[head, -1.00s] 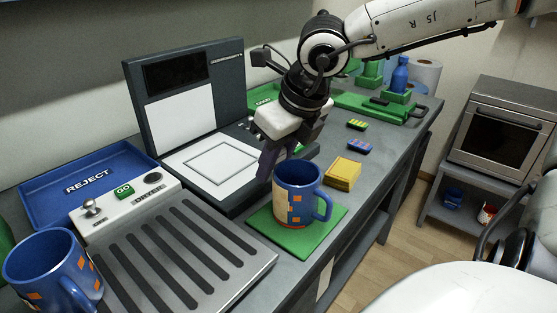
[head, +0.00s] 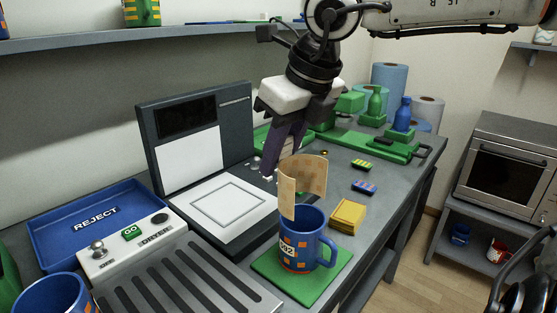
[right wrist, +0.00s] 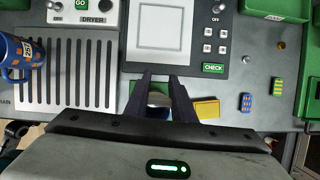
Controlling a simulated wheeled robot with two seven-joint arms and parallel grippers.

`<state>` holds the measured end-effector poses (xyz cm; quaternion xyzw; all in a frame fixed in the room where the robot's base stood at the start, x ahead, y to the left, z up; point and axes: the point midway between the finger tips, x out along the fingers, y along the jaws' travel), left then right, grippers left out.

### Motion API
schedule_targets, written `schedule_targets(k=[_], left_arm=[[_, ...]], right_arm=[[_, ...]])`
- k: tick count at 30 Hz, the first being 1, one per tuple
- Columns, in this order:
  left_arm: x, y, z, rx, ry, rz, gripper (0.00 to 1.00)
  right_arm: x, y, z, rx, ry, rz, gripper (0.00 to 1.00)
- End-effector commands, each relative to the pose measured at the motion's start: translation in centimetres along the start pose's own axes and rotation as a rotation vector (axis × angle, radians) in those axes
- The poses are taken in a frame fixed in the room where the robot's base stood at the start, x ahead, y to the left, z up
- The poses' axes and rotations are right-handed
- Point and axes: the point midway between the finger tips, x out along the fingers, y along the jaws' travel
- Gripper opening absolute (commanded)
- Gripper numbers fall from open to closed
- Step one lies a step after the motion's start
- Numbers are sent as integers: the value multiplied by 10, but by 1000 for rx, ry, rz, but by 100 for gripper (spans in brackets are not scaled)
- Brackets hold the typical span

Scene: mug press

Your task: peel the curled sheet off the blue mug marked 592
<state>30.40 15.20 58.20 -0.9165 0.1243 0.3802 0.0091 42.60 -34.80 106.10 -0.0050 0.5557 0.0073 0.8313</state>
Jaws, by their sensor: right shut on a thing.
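The blue mug (head: 318,256) with orange squares and a white label, partly readable as 592, stands upright on a green mat (head: 268,268) in the head view. The tan curled sheet (head: 304,177) is upright above the mug's rim, and its lower left end comes down close to the rim. I cannot tell whether it still touches the mug. My right gripper (head: 276,172) is shut on the sheet's upper left edge, above the mug. The right wrist view shows its two dark fingers (right wrist: 160,78) over the mat; the mug there is largely hidden. My left gripper is not in view.
A press with a white plate (head: 226,208) stands left of the mug. The dryer grille (head: 175,280) and blue REJECT tray (head: 95,217) are further left. A yellow pad stack (head: 348,216) is right of the mug. Another blue mug (head: 48,295) stands at the lower left.

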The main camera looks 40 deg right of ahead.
Motion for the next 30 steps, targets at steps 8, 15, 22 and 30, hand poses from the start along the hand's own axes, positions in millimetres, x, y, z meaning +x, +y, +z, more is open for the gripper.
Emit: schedule_targets(k=[8,15,22,30], left_arm=[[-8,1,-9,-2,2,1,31],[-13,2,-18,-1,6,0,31],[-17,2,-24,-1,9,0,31],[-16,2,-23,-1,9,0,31]], right_arm=[[-15,0,7,0,-2,0,7],[-26,0,11,0,-1,0,7],[-35,0,14,0,0,0,7],[-34,0,14,0,0,0,7]])
